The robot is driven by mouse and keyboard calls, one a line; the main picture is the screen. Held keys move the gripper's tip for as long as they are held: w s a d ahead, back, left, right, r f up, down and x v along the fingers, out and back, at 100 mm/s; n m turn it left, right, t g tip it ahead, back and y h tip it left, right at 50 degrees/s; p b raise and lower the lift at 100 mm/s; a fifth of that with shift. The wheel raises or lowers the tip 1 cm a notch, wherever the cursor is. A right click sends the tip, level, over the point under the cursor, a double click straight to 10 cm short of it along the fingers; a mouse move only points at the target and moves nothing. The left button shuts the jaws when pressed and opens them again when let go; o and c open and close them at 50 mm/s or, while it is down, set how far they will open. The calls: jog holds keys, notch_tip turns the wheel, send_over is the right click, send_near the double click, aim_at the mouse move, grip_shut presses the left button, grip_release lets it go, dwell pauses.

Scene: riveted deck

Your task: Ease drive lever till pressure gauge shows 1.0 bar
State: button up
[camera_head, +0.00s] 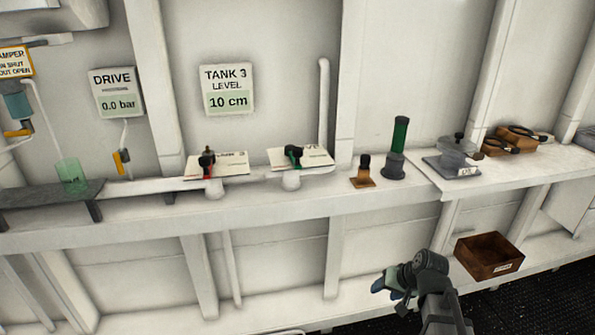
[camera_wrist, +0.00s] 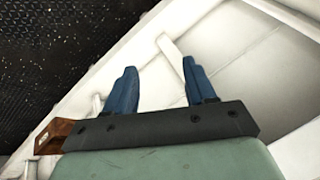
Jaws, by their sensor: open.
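The DRIVE pressure gauge (camera_head: 118,92) on the wall at the left of the head view reads 0.0 bar. A small orange lever (camera_head: 121,161) sits below it at the end of a thin line. No label shows which is the drive lever. My gripper (camera_head: 386,284) is low in front of the shelf, apart from both. In the wrist view its blue fingers (camera_wrist: 158,82) are spread, with nothing between them.
The TANK 3 LEVEL panel (camera_head: 227,90) reads 10 cm. Red-handled (camera_head: 207,166) and green-handled (camera_head: 294,155) valves sit on the shelf pipe. A brown box (camera_head: 489,257) stands lower right.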

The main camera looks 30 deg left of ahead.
jog(key=a+r+n+y, duration=0.1)
jog(key=a+r+y, duration=0.1)
jog(key=a+r, duration=0.35)
jog(key=w+a+r+n+y, duration=0.1)
jog(key=a+r+y, duration=0.1)
jog(key=r, duration=0.7)
jog(key=a+r+n+y, duration=0.1)
jog(key=a+r+y, duration=0.15)
jog(key=r, duration=0.45)
jog(key=n+g+y, duration=0.2)
jog(key=n+y, duration=0.4)
jog(key=n, duration=0.1)
send_near(302, 151)
jog(key=d+f, duration=0.1)
jog(key=d, duration=0.1)
jog(key=a+n, duration=0.1)
jog(key=a, duration=0.3)
jog(key=a+n, duration=0.1)
jog(key=a, duration=0.4)
jog(key=a+n, duration=0.2)
jog(key=a, duration=0.2)
jog(key=shift+a+r+y, duration=0.25)
jog(key=shift+r, duration=0.05)
jog(key=shift+c, duration=0.2)
grip_shut()
